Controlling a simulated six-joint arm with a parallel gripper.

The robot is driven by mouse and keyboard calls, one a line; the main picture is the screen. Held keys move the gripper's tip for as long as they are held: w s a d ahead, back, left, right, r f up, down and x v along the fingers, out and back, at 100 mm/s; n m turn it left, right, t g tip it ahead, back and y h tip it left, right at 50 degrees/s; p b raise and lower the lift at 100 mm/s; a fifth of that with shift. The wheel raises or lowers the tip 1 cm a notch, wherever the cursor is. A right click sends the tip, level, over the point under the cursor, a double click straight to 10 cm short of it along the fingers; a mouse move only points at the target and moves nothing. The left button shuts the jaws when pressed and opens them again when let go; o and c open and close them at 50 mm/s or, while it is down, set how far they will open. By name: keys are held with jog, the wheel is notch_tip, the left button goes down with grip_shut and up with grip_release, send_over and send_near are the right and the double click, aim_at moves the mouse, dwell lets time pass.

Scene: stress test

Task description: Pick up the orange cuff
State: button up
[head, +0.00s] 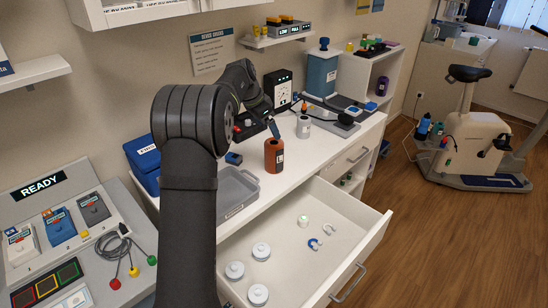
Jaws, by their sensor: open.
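The only large orange thing on the counter is an upright, orange-brown cylinder (274,157) with a pale label and a dark top. I take it to be the orange cuff, rolled up, but cannot be sure. It stands near the counter's front edge, behind the open drawer. My gripper (273,129) is small in the head view, just above and behind the cylinder's top. It is open, with nothing visible held. My arm hides part of the counter, and I cannot tell how far the fingertips are from the cylinder.
A grey-white bottle (304,127) stands right of the cylinder, and a grey tray (234,192) left of it. The open drawer (345,228) juts out in front, holding several white round containers and small items. A dark device (250,126) stands behind.

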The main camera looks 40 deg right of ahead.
aim_at(276, 147)
jog(key=x, duration=0.6)
jog(key=shift+f, duration=0.2)
jog(key=shift+w+x, duration=0.2)
jog(key=shift+x, duration=2.4)
jog(key=shift+w+a, duration=0.1)
jog(key=c, duration=1.1)
